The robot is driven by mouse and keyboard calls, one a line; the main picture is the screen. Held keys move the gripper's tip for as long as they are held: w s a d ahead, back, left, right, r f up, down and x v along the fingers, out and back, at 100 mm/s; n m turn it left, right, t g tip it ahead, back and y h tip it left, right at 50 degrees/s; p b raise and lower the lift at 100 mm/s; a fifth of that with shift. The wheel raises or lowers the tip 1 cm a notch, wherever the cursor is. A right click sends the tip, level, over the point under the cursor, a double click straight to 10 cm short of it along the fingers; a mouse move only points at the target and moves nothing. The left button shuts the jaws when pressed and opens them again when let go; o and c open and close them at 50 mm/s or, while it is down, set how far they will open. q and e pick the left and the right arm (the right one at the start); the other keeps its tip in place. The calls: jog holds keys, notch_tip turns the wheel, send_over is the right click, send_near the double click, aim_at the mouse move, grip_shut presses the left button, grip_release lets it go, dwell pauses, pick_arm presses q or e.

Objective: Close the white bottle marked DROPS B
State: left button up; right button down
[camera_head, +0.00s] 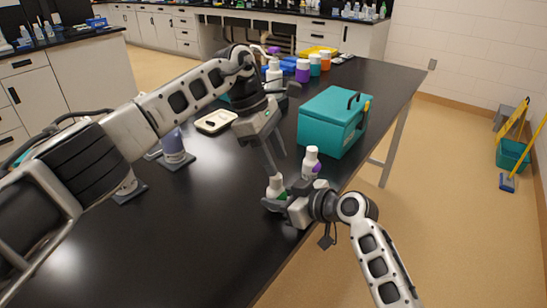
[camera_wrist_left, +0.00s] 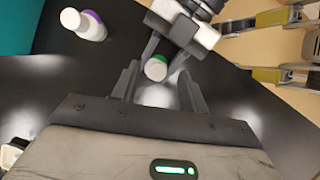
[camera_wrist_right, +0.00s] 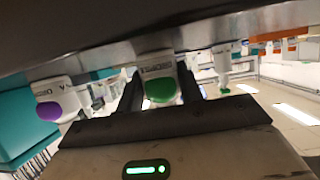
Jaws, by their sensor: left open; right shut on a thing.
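A white bottle (camera_head: 275,183) with a green label patch stands on the black table near its edge. In the right wrist view the bottle (camera_wrist_right: 158,72) appears upside down between my right fingers, its small print hard to read. My right gripper (camera_head: 283,200) is shut on its lower body. My left gripper (camera_head: 274,172) points down from above, open. In the left wrist view its fingers lie either side of the bottle's white round top (camera_wrist_left: 155,70). I cannot tell whether they touch it, or whether that top is a cap. A similar bottle with a purple patch (camera_head: 311,162) stands just behind.
A teal case (camera_head: 332,122) with a dark handle stands behind the bottles. A shallow pale tray (camera_head: 216,121) and a stand (camera_head: 174,151) are to the left. Several coloured containers stand at the far end. The front left of the table is clear.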

pick_arm(q)
jog(key=n, duration=0.6)
jog(key=shift+d+r+y, duration=0.1)
jog(key=shift+r+y, duration=0.05)
jog(key=shift+y, duration=0.25)
jog(key=n, duration=0.5)
jog(key=shift+r, duration=0.1)
jog(key=n, duration=0.2)
jog(key=n+y, duration=0.1)
jog(key=n, duration=0.1)
jog(key=shift+s+d+r+n, duration=0.1)
jog(key=shift+r+n, duration=0.05)
jog(key=shift+n, duration=0.25)
jog(key=n, duration=0.4)
jog(key=shift+r+n, duration=0.2)
jog(key=shift+n, duration=0.1)
jog(key=n+y, duration=0.1)
jog(key=n, duration=0.4)
jog(key=shift+r+t, duration=0.15)
jog(key=shift+t, duration=0.15)
jog(key=n, duration=0.5)
jog(key=shift+r+y, duration=0.2)
jog(key=shift+y, duration=0.1)
jog(key=n, duration=0.4)
jog(key=shift+r, duration=0.2)
jog(key=n, duration=0.4)
jog(key=n+y, duration=0.1)
jog(key=n, duration=0.2)
jog(key=shift+r+t, duration=0.3)
jog(key=shift+t, duration=0.1)
